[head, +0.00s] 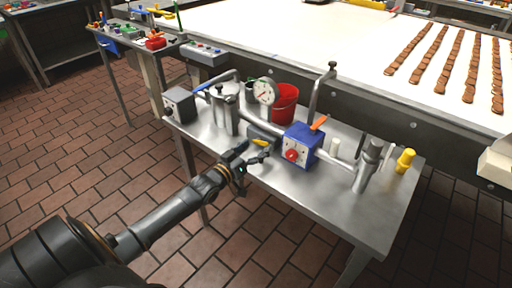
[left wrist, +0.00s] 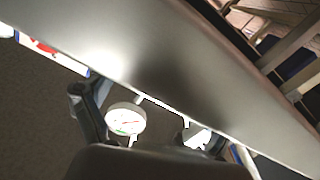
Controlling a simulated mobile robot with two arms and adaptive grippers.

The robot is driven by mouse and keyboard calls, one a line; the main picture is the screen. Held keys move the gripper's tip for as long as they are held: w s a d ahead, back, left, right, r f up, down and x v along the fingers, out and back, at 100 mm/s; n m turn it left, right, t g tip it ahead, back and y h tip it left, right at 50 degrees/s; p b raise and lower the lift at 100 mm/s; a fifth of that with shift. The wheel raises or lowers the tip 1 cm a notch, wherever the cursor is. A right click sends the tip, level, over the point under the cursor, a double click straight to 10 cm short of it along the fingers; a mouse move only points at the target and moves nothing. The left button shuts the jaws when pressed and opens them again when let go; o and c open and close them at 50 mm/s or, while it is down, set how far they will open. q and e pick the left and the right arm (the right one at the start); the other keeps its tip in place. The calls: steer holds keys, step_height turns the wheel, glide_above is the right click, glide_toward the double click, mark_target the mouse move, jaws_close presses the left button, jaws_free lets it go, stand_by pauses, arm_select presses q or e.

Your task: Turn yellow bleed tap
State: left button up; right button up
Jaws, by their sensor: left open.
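The small yellow tap lever (head: 260,142) shows in the head view above the front of the steel table, beside a small grey block. My left gripper (head: 256,153) is open and empty just in front of and below the lever, close to it in the picture. I cannot tell whether they touch. In the left wrist view, a dark finger (left wrist: 88,112) stands beside a round white gauge (left wrist: 125,118). The yellow lever is not clear there. My right gripper is not in view.
A blue box with a red knob (head: 291,155) and orange lever stands right of the gripper. The gauge (head: 264,91), a steel cylinder (head: 226,112) and a red bucket (head: 285,103) stand behind. A yellow-topped object (head: 405,160) is at the table's right end.

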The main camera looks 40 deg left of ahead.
arm_select(q)
steer(key=shift+w, duration=0.1)
steer(key=c, duration=1.2)
steer(key=shift+o, duration=0.3)
steer(key=shift+m+p, duration=0.5)
steer(key=shift+m, duration=0.5)
steer(key=shift+f+m, duration=0.3)
steer(key=shift+m, duration=0.6)
steer(key=o, duration=1.1)
steer(key=shift+o, duration=0.2)
